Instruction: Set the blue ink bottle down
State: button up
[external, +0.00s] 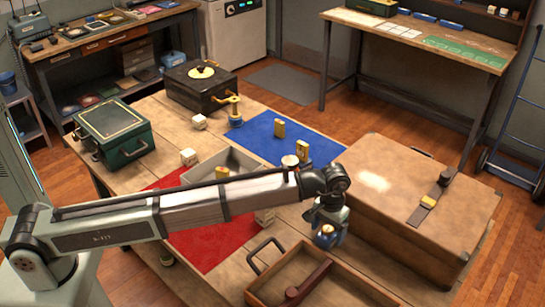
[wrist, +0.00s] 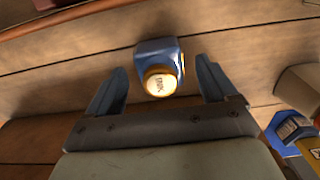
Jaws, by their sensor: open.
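The blue ink bottle (wrist: 155,50) has a pale, labelled round cap and appears to stand upright on the wooden tabletop. In the external view the bottle (external: 325,238) is under my gripper (external: 327,226), between the tan suitcase and the open wooden tray. In the wrist view my gripper (wrist: 160,75) is open, with one finger on each side of the bottle. A gap shows between the bottle and each finger. The bottle's underside is hidden.
The large tan suitcase (external: 410,190) stands close to the right of my gripper. The open wooden tray (external: 262,296) lies close in front. A red mat (external: 205,245), a blue mat (external: 265,140) with brass pieces, and a grey tray (external: 240,160) lie further left and back.

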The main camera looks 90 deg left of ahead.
aim_at(328, 229)
notch_tip(328, 229, up, 10)
jog(key=shift+f, duration=0.1)
dwell(0.5)
